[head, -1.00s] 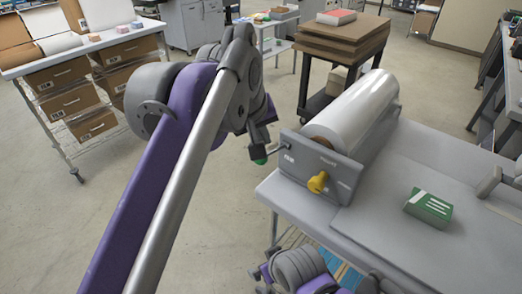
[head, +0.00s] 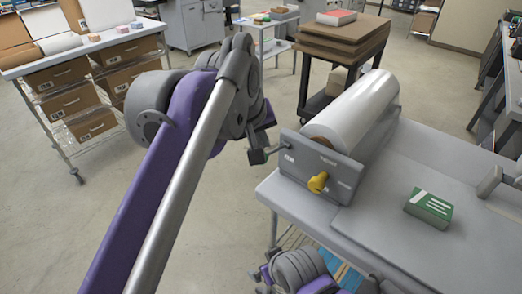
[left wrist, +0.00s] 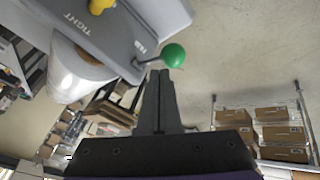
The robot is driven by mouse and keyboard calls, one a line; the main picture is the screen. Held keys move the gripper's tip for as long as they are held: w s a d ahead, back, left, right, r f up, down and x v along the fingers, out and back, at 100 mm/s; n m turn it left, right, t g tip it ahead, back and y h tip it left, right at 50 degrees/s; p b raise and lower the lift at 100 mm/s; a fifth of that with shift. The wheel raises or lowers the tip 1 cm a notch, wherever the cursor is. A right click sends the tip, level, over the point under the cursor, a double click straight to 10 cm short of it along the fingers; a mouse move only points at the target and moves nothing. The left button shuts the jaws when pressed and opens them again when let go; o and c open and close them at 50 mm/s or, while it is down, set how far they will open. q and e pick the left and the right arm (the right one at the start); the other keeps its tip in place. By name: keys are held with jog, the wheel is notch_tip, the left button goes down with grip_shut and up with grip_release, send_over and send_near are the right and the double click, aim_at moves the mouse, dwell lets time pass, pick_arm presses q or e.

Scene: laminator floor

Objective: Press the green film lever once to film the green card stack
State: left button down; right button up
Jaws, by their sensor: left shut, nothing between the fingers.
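The green film lever's rod (head: 279,149) sticks out of the left side of the laminator's grey end plate (head: 318,165). Its green knob (left wrist: 174,54) shows in the left wrist view, just beyond my fingertips; in the head view my gripper hides it. My left gripper (head: 259,156) is shut and empty at the lever's end; its fingers also show in the left wrist view (left wrist: 161,78). I cannot tell whether they touch the knob. The green card stack (head: 429,207) with white markings lies on the laminator table (head: 385,235).
A yellow knob (head: 318,182) sits on the end plate, below the film roll (head: 357,105). A cart with brown boards (head: 340,40) stands behind. A shelf with cardboard drawers (head: 65,105) stands at the left. The floor between is clear.

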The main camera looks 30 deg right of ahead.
pick_arm(q)
jog(key=shift+s+a+f+b, duration=0.15)
jog(key=shift+f+b, duration=0.1)
jog(key=shift+f, duration=0.3)
jog(key=shift+a+f+b, duration=0.15)
jog(key=shift+f+b, duration=0.1)
jog(key=shift+f, duration=0.25)
pick_arm(e)
jog(key=shift+s+f, duration=0.25)
jog(key=shift+f, duration=0.45)
pick_arm(q)
jog(key=shift+r, duration=0.1)
pick_arm(e)
jog(key=shift+r, duration=0.1)
dwell(0.5)
pick_arm(q)
jog(key=shift+w+d+r+p, duration=0.1)
jog(key=shift+d+r+p, duration=0.1)
jog(key=shift+r+p, duration=0.5)
jog(key=shift+w+d+r+p, duration=0.1)
jog(key=shift+d+r+p, duration=0.1)
jog(key=shift+r+p, duration=0.5)
pick_arm(e)
jog(key=r, duration=0.1)
jog(key=w+r, duration=0.1)
jog(key=r, duration=0.1)
jog(key=shift+w+r, duration=0.3)
jog(key=shift+w, duration=0.05)
